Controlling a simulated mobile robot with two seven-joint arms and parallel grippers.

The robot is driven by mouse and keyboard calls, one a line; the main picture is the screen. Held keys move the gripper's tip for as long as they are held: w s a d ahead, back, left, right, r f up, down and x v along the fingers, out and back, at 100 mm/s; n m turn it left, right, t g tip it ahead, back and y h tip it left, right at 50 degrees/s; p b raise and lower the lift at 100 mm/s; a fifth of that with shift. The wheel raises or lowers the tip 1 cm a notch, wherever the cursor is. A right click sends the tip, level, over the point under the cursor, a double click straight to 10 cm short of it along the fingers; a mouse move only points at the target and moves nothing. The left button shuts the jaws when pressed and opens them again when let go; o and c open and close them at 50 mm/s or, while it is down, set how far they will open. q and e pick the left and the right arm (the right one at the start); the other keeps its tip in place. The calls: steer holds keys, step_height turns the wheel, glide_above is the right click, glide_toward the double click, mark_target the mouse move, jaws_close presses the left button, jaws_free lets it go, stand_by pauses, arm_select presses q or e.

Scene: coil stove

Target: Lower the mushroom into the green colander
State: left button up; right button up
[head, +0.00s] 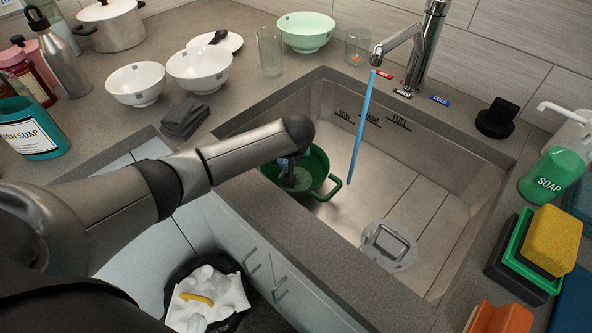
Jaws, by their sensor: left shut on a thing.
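The green colander (322,166) stands in the left part of the sink, with one loop handle toward the right. My left arm reaches in from the left, and my left gripper (290,176) points down over the colander's opening. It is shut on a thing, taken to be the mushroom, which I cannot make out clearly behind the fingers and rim. I cannot tell whether it touches the colander's bottom. My right gripper is out of view.
Blue water (360,128) runs from the faucet (401,45) into the sink (425,205), right of the colander. A drain strainer (389,246) lies in the sink. White bowls (199,70), a glass (269,52) and a mint bowl (306,33) stand behind on the counter.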

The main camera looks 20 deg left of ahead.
arm_select(q)
steer(key=shift+f+b, duration=0.35)
steer(key=shift+f, duration=0.35)
stand_by(0.3)
steer(key=o, duration=1.4)
steer(key=shift+r, duration=0.1)
steer(key=p+v, duration=0.5)
steer(key=v, duration=1)
steer(key=shift+p, duration=0.4)
steer(key=shift+r, duration=0.15)
